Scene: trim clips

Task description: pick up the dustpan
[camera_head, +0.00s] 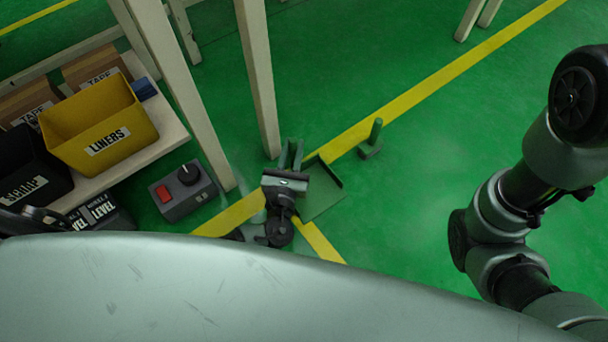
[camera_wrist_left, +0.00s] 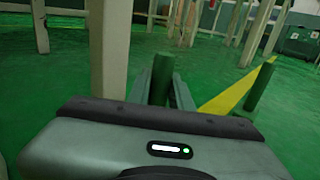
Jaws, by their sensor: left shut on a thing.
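The dustpan (camera_head: 323,197) is a dark green flat pan with raised edges, in the middle of the head view, on or just above the green floor; I cannot tell which. My left gripper (camera_head: 291,152) is at its left side, pointing down the floor away from me, and is shut on the dustpan's upright handle. In the left wrist view the green handle (camera_wrist_left: 162,78) stands between the two fingers. The gripper body hides the handle's lower part and the pan there. My right arm shows at the right of the head view, but its gripper is out of sight.
A green upright handle on a small base (camera_head: 371,140) stands right of the dustpan. Pale rack legs (camera_head: 258,80) rise close to my left gripper. A grey box with a red switch (camera_head: 184,190) and a yellow LINERS bin (camera_head: 110,143) are at left. Floor to the right is clear.

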